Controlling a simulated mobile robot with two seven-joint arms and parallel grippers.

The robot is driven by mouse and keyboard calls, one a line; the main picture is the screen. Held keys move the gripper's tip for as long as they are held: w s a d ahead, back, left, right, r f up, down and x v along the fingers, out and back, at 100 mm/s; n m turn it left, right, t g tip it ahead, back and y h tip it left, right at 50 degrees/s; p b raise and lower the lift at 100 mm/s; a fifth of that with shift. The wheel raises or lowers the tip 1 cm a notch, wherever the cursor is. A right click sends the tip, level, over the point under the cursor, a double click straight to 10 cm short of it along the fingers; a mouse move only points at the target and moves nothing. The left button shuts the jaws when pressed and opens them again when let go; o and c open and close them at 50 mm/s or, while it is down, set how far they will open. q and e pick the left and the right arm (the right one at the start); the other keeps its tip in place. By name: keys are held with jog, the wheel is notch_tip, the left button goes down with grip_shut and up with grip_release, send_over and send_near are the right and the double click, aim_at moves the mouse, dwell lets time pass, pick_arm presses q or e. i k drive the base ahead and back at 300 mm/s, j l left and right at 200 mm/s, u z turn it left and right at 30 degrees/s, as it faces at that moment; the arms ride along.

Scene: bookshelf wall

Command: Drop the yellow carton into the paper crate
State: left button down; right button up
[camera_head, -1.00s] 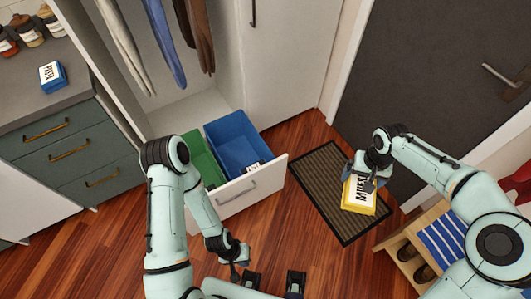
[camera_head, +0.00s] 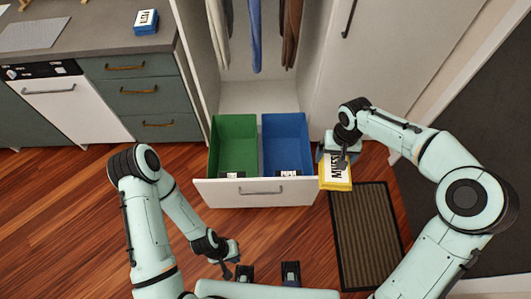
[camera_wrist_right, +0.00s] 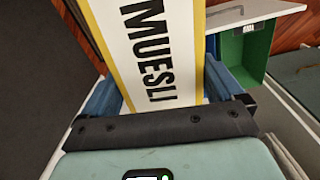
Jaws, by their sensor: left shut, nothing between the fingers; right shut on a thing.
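The yellow carton (camera_head: 336,180), with a white face reading MUESLI, is held in my right gripper (camera_head: 339,158), just right of the pulled-out drawer. In the right wrist view the carton (camera_wrist_right: 150,50) sits between the two blue fingers. A green crate (camera_head: 234,132) and a blue crate (camera_head: 285,132) stand side by side in the drawer, green on the left. My left gripper (camera_head: 234,258) is shut and empty, low over the floor in front of the drawer.
The white drawer front (camera_head: 215,193) sticks out from the wardrobe, with clothes hanging above. A dark striped doormat (camera_head: 365,235) lies at right. A counter (camera_head: 100,38) with a blue box (camera_head: 145,22) stands at left. The wood floor at left is clear.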

aim_at(284, 164)
jog(key=i+l+u, duration=0.1)
jog(key=u, duration=0.3)
jog(key=l+u, duration=0.5)
jog(key=u, duration=0.25)
jog(key=l+u, duration=0.8)
jog(key=i+l, duration=0.05)
jog(key=l, duration=0.05)
